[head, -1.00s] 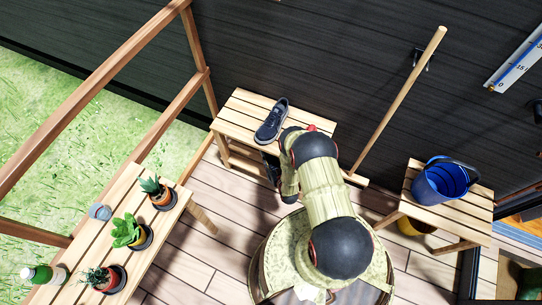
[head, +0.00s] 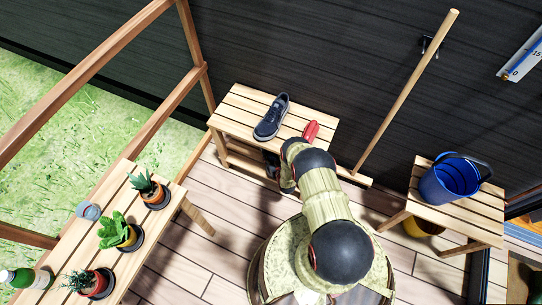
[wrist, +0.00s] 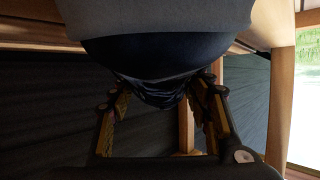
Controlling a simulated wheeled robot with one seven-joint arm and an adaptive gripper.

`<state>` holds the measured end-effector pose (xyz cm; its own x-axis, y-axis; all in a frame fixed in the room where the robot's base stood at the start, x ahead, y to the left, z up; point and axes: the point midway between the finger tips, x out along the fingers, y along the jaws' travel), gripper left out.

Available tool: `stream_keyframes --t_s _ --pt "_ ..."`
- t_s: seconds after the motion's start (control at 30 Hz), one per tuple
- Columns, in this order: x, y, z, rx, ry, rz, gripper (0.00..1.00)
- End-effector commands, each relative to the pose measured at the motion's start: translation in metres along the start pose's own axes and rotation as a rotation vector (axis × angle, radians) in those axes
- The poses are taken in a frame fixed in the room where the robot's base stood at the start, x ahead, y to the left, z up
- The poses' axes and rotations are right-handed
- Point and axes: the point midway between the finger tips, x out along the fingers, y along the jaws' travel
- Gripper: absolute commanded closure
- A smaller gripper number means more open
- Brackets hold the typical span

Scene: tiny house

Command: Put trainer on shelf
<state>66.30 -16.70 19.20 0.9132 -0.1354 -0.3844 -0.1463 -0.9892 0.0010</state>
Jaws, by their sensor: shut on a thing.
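A dark blue trainer (head: 272,117) with a pale sole lies on top of the slatted wooden shelf (head: 236,112) against the dark wall. In the wrist view my gripper (wrist: 162,92) is shut on a second dark trainer (wrist: 158,50), with a finger on each side. Its grey sole edge fills the top of that view. In the head view my gripper is low at the shelf's front, mostly hidden by my arm. The held trainer is largely hidden there too, so I cannot tell whether it touches the shelf's lower board.
A red object (head: 311,131) lies on the shelf top at right. A broom-like pole (head: 408,90) leans against the wall. A blue bucket (head: 447,181) stands on a small table at right. Potted plants (head: 121,233) stand on a bench at left.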

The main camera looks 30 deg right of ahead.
Motion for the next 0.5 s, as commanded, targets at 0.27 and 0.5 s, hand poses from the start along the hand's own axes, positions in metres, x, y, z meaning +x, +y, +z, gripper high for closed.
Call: stream_keyframes --t_s 0.27,0.5 --pt "0.0021 0.0004 -0.0026 -0.001 0.003 0.000 0.87" --pt "0.0023 0.0003 -0.0004 0.000 0.001 0.000 0.42"
